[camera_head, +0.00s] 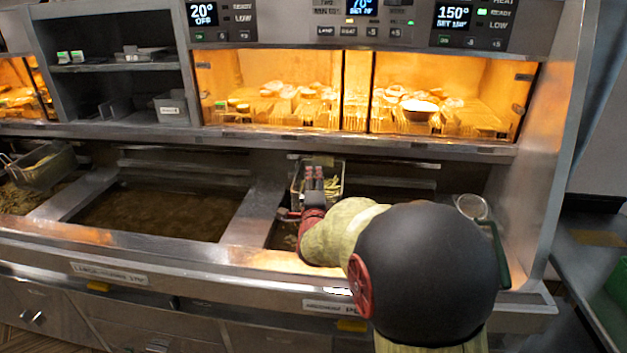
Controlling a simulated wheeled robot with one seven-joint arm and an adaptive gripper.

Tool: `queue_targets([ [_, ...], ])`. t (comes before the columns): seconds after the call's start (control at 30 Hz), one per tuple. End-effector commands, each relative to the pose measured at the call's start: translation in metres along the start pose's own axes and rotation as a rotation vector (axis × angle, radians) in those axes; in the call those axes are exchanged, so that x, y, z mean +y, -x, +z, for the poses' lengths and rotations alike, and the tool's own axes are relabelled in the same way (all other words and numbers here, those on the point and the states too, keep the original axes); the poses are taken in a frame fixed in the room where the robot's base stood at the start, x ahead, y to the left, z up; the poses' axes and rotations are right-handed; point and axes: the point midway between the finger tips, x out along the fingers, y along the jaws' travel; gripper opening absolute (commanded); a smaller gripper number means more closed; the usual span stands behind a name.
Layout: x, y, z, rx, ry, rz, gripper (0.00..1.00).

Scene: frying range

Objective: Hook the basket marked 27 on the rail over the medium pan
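A wire basket (338,172) with pale fries in it is near the back left of the right-hand pan. No number can be read on it. My gripper (315,180) is at the front of this basket, its dark fingers overlapping it in the view. I cannot tell whether they are shut on its handle. The right-hand pan (282,236) has a front label (340,307) that seems to read medium; my arm covers most of it. A horizontal metal rail (395,183) runs along the back there. Whether the basket touches the rail is unclear.
A large pan of dark oil (150,210) lies left of centre. Another basket (42,166) hangs at far left. A metal divider (252,212) separates the pans. Above are a lit food cabinet (355,130) and a shelf edge (250,134). A round strainer (472,206) is at right.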

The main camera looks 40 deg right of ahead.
Motion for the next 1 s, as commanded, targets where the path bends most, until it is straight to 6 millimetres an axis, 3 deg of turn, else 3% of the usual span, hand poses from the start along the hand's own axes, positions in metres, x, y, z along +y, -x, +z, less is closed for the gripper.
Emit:
queue_targets([
  [0.3, -0.002, 0.061, 0.001, -0.002, -0.001, -0.003, 0.39],
  [0.5, -0.002, 0.087, 0.001, -0.001, 0.0, -0.004, 0.39],
  [1.0, -0.002, 0.099, 0.004, -0.012, 0.012, 0.006, 0.39],
])
